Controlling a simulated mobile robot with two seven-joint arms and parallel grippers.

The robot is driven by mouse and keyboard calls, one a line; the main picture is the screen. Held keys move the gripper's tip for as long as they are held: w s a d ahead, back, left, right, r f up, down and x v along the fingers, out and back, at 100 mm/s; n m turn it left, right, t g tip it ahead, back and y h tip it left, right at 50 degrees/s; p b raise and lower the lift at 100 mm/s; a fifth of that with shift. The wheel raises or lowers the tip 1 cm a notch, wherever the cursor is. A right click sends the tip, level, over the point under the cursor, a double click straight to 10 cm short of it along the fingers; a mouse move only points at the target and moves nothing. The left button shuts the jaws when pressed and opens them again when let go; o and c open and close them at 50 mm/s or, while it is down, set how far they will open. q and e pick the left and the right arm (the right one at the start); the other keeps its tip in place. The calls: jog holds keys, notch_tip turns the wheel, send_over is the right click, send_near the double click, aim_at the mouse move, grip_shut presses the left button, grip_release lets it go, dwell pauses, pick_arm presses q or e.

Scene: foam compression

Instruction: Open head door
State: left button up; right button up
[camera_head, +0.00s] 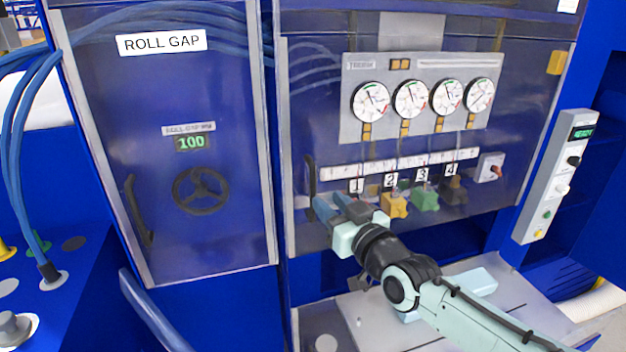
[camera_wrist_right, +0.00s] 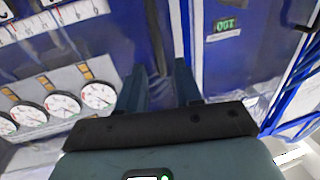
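A transparent door panel (camera_head: 300,110) covers the gauges and appears closed. Its dark upright handle (camera_head: 310,174) is at its left edge. My right gripper (camera_head: 328,204) is low at that edge, just below and right of the handle in the head view. In the right wrist view its two fingers (camera_wrist_right: 160,85) are apart. A dark bar (camera_wrist_right: 156,45), perhaps the handle, shows beyond the gap between them; contact cannot be told. A second panel labelled ROLL GAP (camera_head: 161,43) is closed at the left, with its own dark handle (camera_head: 138,210). My left gripper is not in view.
Several round gauges (camera_head: 411,98) sit behind the panel, above coloured numbered knobs (camera_head: 394,206). A grey control box (camera_head: 555,177) stands at the right. A handwheel (camera_head: 200,191) is on the left panel. Blue hoses (camera_head: 18,130) hang at far left.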

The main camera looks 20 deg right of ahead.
aim_at(314, 187)
jog(key=p+x, duration=0.2)
jog(key=x, duration=0.4)
jog(key=shift+w+r, duration=0.15)
jog(key=shift+w, duration=0.2)
jog(key=shift+x, duration=0.8)
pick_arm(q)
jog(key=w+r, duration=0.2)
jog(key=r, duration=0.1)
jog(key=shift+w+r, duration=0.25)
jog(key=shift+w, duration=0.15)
pick_arm(e)
jog(key=shift+s, duration=0.1)
jog(key=shift+c, duration=0.7)
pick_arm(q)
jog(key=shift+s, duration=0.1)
pick_arm(e)
grip_shut()
